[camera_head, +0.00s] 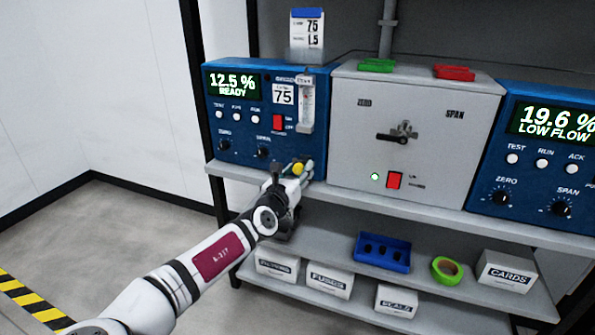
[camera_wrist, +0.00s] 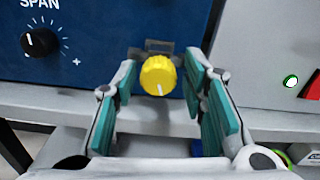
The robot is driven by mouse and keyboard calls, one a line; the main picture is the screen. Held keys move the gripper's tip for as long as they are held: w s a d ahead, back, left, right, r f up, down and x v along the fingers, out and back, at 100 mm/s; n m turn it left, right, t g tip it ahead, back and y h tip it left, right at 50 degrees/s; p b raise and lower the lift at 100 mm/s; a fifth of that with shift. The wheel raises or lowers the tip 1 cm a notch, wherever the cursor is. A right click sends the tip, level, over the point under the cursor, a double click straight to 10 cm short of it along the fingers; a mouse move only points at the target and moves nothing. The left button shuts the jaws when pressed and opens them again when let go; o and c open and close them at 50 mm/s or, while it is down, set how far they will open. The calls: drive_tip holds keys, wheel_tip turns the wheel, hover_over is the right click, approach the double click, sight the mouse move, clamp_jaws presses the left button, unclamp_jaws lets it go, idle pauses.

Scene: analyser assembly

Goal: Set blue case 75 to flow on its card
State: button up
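Blue case 75 (camera_head: 240,105) stands at the left of the shelf, its display reading 12.5 % READY. Its card (camera_head: 307,30) stands on top, showing 75 and what looks like 1.5. A clear flow tube (camera_head: 307,105) is on its right front; its level is too small to read. A yellow knob (camera_wrist: 158,76) sits low on the front, its white mark pointing roughly down; it also shows in the head view (camera_head: 298,168). My gripper (camera_wrist: 168,95) is open, its teal-padded fingers on either side of the knob with visible gaps.
A grey box (camera_head: 350,130) with a ZERO/SPAN lever stands right of the case. Another blue case (camera_head: 530,165) reads 19.6 % LOW FLOW. Green (camera_head: 377,65) and red (camera_head: 454,72) trays lie on the grey box. The lower shelf holds labelled boxes, a blue rack (camera_head: 383,250) and green tape (camera_head: 447,268).

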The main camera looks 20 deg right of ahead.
drive_tip(key=shift+a+r, duration=0.1)
drive_tip(key=shift+a, duration=0.05)
drive_tip(key=shift+s+a, duration=0.2)
drive_tip(key=shift+s, duration=0.05)
drive_tip(key=v, duration=1.1)
drive_tip(key=shift+s, duration=0.1)
